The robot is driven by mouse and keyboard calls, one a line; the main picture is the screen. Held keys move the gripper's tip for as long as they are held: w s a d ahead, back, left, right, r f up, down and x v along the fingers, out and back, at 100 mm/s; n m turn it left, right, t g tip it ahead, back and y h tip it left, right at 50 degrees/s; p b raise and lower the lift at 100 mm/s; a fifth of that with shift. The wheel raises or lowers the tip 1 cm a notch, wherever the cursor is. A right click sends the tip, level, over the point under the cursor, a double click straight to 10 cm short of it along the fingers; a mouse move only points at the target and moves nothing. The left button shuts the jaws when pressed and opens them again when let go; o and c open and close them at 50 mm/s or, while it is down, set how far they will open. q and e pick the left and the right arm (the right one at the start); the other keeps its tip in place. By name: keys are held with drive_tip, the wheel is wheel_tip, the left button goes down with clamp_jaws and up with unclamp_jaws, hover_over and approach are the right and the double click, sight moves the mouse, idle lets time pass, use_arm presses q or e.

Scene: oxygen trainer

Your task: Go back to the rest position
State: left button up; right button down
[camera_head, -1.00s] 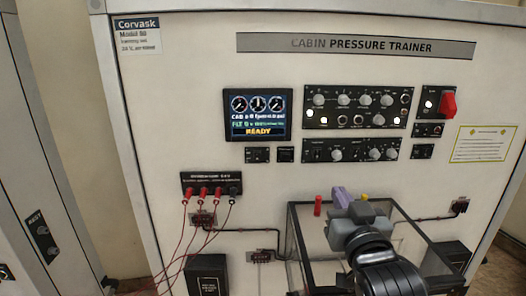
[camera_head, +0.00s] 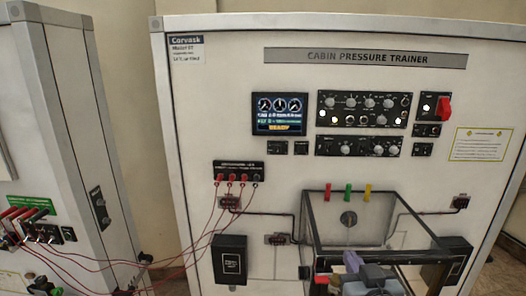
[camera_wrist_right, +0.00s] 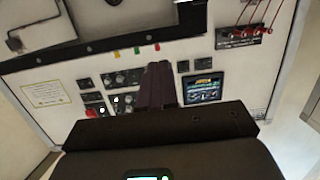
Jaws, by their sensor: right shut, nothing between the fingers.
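My right gripper (camera_head: 352,262) is low in the head view, in front of the clear box on the cabin pressure trainer panel (camera_head: 300,185). Its purple-grey fingers (camera_wrist_right: 158,86) show together in the right wrist view, shut with nothing between them. They point toward the panel and stand apart from it, as far as I can tell. My left gripper is not in the head view.
The dark-framed clear box (camera_head: 310,235) juts from the panel, with red, green and yellow pegs above it. A display (camera_head: 280,114) and knob modules (camera_head: 362,109) sit higher. Red cables run from a socket block (camera_head: 238,172) to a second cabinet (camera_head: 85,120) at left.

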drive_tip(key=s+f+g, duration=0.3)
drive_tip(key=s+f, duration=0.2)
drive_tip(key=f, duration=0.7)
drive_tip(key=s+d+f+n+g, duration=0.3)
drive_tip(key=s+f+g, duration=0.6)
drive_tip(key=s+f, duration=1.6)
use_arm(q)
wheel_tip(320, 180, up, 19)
drive_tip(key=p, duration=1.9)
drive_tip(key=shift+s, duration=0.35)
use_arm(e)
wheel_tip(320, 180, up, 20)
drive_tip(key=m, duration=0.1)
drive_tip(key=shift+s+d+r, duration=0.2)
drive_tip(key=shift+s+d, duration=0.15)
drive_tip(key=shift+s, duration=0.1)
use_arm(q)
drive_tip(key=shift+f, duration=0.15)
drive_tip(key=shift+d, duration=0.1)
use_arm(e)
drive_tip(key=shift+f, duration=0.1)
